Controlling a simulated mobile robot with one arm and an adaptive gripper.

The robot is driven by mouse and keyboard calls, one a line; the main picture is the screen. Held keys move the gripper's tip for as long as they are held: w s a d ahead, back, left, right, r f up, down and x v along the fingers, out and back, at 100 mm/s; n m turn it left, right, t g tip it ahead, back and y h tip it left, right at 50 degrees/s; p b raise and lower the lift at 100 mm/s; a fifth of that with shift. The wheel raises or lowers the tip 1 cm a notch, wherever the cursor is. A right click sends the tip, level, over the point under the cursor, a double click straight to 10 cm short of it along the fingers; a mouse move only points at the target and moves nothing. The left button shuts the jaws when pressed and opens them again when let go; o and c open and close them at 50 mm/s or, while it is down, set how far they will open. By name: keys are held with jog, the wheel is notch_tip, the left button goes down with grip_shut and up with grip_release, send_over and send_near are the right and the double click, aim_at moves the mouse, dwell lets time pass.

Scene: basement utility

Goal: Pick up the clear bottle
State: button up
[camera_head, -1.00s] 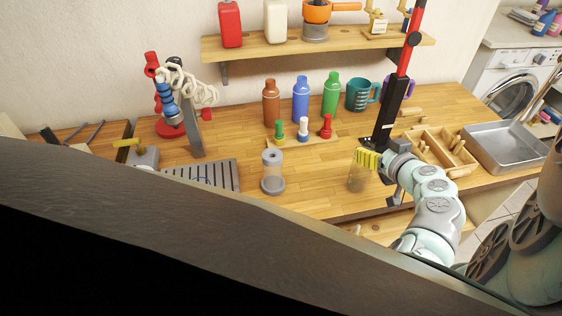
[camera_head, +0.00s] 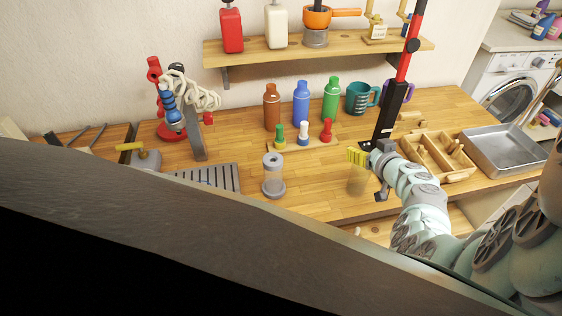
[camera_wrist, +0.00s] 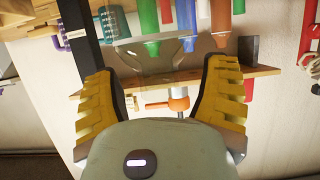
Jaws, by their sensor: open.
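The clear bottle (camera_head: 357,184) is see-through with a faint brownish tint. In the head view it stands on the wooden worktop near the front edge, just below and against the yellow fingers of my gripper (camera_head: 357,156). In the wrist view the faint outline of the clear bottle (camera_wrist: 170,68) shows beyond and between the fingertips. My gripper (camera_wrist: 158,82) is open there, with one yellow finger on each side and nothing clasped. The bottle's exact edges and its distance from the fingers are hard to tell.
Brown, blue and green bottles (camera_head: 301,103) and a teal mug (camera_head: 359,98) stand behind. A black and red post (camera_head: 393,110) rises close behind my gripper. A wooden divided tray (camera_head: 437,160) lies right.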

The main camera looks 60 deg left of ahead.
jog(key=shift+c, duration=0.3)
grip_shut()
dwell(0.5)
